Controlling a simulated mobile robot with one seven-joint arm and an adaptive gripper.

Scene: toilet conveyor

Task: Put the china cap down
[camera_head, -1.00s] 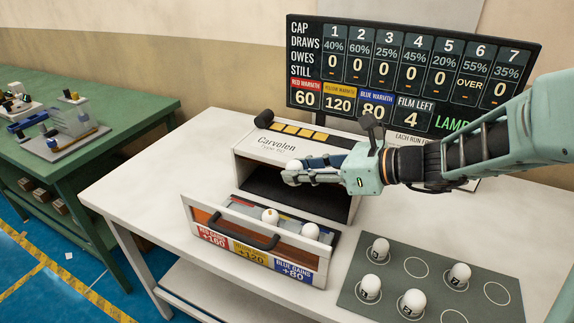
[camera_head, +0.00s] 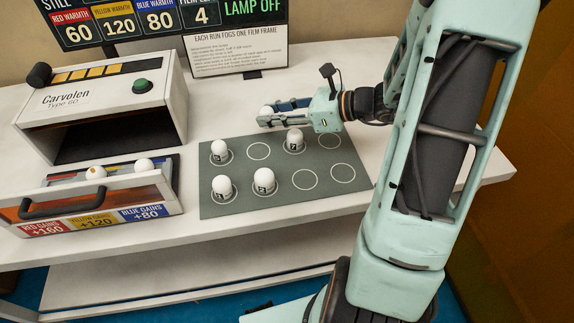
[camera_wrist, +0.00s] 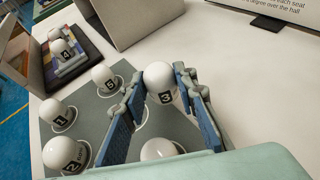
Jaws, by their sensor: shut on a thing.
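My gripper (camera_head: 268,116) is shut on a white china cap (camera_head: 266,112) marked 3. In the wrist view the cap (camera_wrist: 160,80) sits between the two blue-padded fingers, rounded top showing. My gripper holds it above the far edge of the grey mat (camera_head: 283,207), behind the standing caps. Four ringed seats on the mat look empty, such as the front ring (camera_head: 305,179) and the back ring (camera_head: 259,151). Other white caps stand upright on the mat, including a front-left cap (camera_head: 222,187), a back-left cap (camera_head: 219,149) and a back cap (camera_head: 294,140) near my gripper.
The Carvolen machine (camera_head: 100,100) stands left with its drawer (camera_head: 90,205) pulled out; two caps (camera_head: 144,165) sit in it. A green button (camera_head: 142,87) is on its top. The scoreboard (camera_head: 140,20) and notice (camera_head: 237,51) stand behind. White table is clear right of the mat.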

